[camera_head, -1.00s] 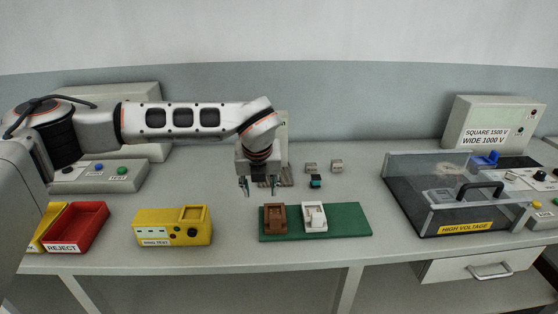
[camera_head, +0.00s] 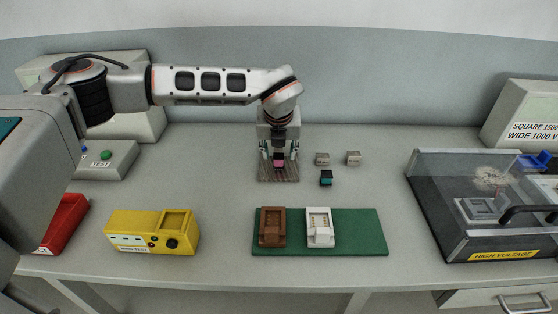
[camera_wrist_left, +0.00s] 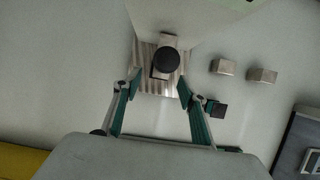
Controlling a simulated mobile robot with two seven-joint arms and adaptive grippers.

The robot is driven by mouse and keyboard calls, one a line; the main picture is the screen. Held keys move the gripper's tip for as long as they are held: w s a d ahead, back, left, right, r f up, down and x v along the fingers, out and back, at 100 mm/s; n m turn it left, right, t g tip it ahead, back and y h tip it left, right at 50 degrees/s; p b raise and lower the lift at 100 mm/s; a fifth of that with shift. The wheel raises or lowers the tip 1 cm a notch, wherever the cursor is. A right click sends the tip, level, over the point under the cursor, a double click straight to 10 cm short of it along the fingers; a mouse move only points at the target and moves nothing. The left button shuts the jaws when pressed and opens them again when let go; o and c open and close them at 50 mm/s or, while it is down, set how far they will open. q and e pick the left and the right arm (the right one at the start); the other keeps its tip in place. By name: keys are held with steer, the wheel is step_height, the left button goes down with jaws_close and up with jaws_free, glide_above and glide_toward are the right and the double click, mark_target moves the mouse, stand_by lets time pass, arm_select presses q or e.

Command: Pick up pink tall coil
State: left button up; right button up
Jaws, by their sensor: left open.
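A pink coil (camera_head: 280,163) with a dark upper part stands on a ribbed grey plate (camera_head: 265,178) at the back middle of the bench. In the left wrist view a round black top (camera_wrist_left: 166,60), likely the coil's, shows over the ribbed plate. My left gripper (camera_head: 279,154) is above the plate, pointing down. Its fingers are apart, one on each side of the coil in the head view. In the left wrist view the open fingertips (camera_wrist_left: 160,86) lie a little nearer the palm than the black top. No grip on the coil shows. My right gripper is not in view.
Two grey blocks (camera_head: 322,159) (camera_head: 353,158) and a small black-and-teal block (camera_head: 326,178) sit right of the plate. In front lie a green mat (camera_head: 360,232) with brown and white holders and a yellow tester (camera_head: 150,231). A clear high-voltage box (camera_head: 440,215) stands right.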

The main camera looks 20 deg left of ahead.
mark_target(279, 157)
arm_select(q)
steer(key=x, duration=0.4)
steer(key=shift+w+a+f, duration=0.15)
jaws_close()
